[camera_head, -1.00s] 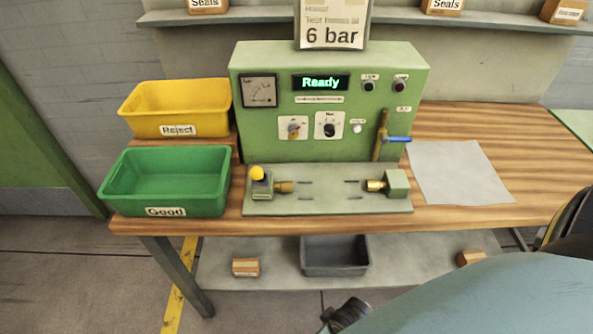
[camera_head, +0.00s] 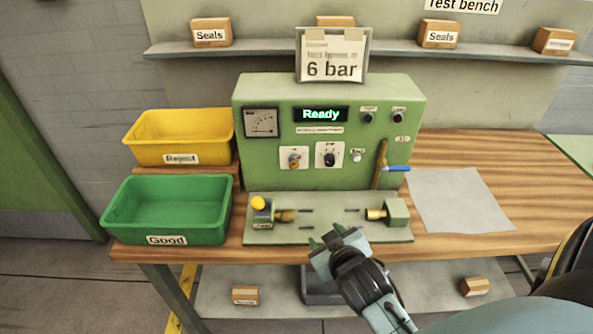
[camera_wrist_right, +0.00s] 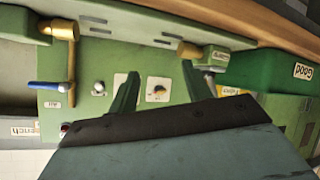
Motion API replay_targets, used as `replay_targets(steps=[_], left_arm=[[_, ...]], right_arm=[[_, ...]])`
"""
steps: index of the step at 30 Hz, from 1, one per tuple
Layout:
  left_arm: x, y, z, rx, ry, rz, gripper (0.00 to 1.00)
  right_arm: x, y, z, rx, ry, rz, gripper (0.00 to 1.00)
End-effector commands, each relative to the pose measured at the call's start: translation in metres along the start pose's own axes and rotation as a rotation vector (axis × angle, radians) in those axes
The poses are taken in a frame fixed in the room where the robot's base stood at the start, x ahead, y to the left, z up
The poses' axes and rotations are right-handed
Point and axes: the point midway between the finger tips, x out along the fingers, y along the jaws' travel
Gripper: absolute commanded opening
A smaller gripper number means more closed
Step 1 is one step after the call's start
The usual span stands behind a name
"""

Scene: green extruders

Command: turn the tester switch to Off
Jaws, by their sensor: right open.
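The green tester (camera_head: 250,165) stands on the wooden bench, its display reading "Ready". The knob labels are too blurred to read. My right gripper (camera_head: 327,237) is open and empty, in front of and below the panel, over the fixture's front edge. In the right wrist view its open fingers (camera_wrist_right: 160,72) point at the panel. My left gripper is out of view.
A test fixture (camera_head: 330,232) with brass fittings lies below the panel. A blue-handled valve (camera_head: 397,168) is at the panel's right. A yellow Reject bin (camera_head: 140,130) and green Good bin (camera_head: 120,228) stand left. A grey sheet (camera_head: 460,200) lies right.

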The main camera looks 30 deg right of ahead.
Motion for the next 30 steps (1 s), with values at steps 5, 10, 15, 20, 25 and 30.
replay_targets(steps=[5,10,15,20,25,30], left_arm=[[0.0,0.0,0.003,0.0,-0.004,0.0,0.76],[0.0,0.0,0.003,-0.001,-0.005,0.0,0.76],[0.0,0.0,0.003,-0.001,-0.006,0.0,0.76],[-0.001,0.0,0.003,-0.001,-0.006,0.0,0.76],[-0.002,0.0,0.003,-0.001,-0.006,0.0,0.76],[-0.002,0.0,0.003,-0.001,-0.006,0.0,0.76]], right_arm=[[0.024,0.016,-0.035,-0.055,0.243,0.105,0.49],[0.031,0.016,-0.057,-0.122,0.418,0.145,0.49],[0.033,0.013,-0.066,-0.152,0.492,0.152,0.49],[0.045,0.014,-0.075,-0.157,0.503,0.152,0.49],[0.073,0.018,-0.091,-0.158,0.503,0.153,0.49],[0.104,0.022,-0.108,-0.156,0.501,0.153,0.49]])
